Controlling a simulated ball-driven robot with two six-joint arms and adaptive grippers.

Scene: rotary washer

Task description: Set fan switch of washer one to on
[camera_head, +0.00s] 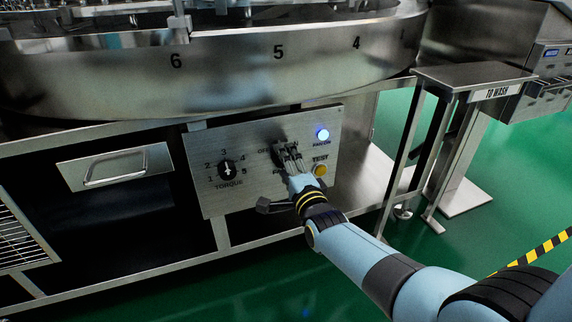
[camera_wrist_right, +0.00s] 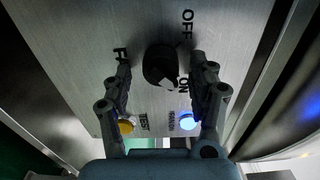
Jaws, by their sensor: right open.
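The fan switch (camera_wrist_right: 160,65) is a black rotary knob on a grey metal panel (camera_head: 210,195), between the printed words OFF and ON in the right wrist view. A pale mark shows on its lower edge, on the ON side, but I cannot tell its exact setting. My right gripper (camera_head: 287,150) is open at the panel and mostly hides the knob in the head view. In the right wrist view its fingers stand on either side of the knob, with gaps visible. A blue light (camera_head: 323,134) glows on the panel. My left gripper is not in view.
A black torque knob (camera_head: 228,169) is left on the panel, and a yellow test button (camera_head: 319,170) is just right of my gripper. The round washer drum (camera_head: 230,75) overhangs above. A metal stand (camera_head: 472,78) is at the right. A drawer (camera_head: 115,165) is at the left.

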